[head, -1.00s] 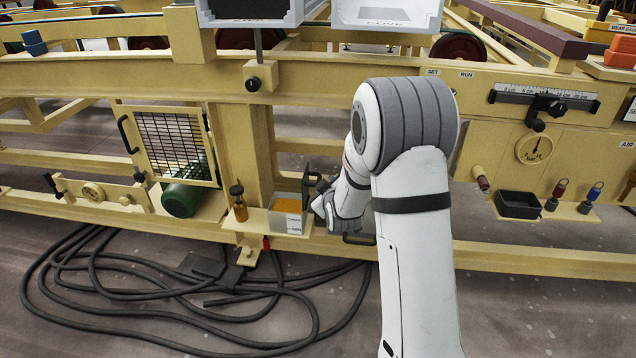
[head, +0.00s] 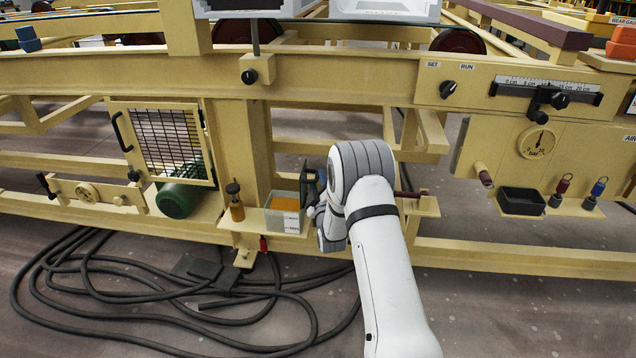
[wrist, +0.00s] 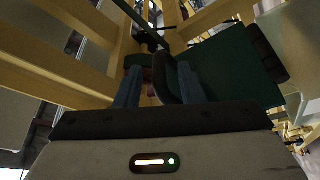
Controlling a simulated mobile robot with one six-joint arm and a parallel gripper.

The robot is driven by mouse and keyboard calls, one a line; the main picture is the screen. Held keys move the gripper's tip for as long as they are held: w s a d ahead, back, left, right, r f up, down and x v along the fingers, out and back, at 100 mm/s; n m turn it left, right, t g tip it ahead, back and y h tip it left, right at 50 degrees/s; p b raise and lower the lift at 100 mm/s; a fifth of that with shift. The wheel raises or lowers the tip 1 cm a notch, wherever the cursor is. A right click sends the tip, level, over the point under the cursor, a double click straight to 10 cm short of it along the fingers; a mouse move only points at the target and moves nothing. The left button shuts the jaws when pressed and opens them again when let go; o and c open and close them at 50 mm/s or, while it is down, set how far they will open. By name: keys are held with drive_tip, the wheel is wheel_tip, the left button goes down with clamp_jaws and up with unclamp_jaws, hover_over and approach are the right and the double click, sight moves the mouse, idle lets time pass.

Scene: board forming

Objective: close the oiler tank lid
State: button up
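The oiler tank (head: 285,203) is a pale box with orange contents, on a yellow ledge left of my gripper in the head view. Its dark green lid (head: 304,182) stands raised at the tank's right side. My gripper (head: 318,192) is at the lid's right side, partly hidden by my wrist. In the wrist view the lid is a dark green panel (wrist: 235,66) on the right. The two blue-grey fingers of my gripper (wrist: 159,85) are apart, with a dark part of the lid near the right finger. Whether they touch is unclear.
A small amber oil bottle (head: 236,203) stands left of the tank. A yellow frame post (head: 235,150) rises behind. A yellow shelf (head: 422,205) and black tray (head: 521,201) are to the right. Black cables (head: 120,290) lie on the floor.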

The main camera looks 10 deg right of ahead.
drive_tip(key=shift+x, duration=0.8)
drive_tip(key=shift+s, duration=0.1)
clamp_jaws()
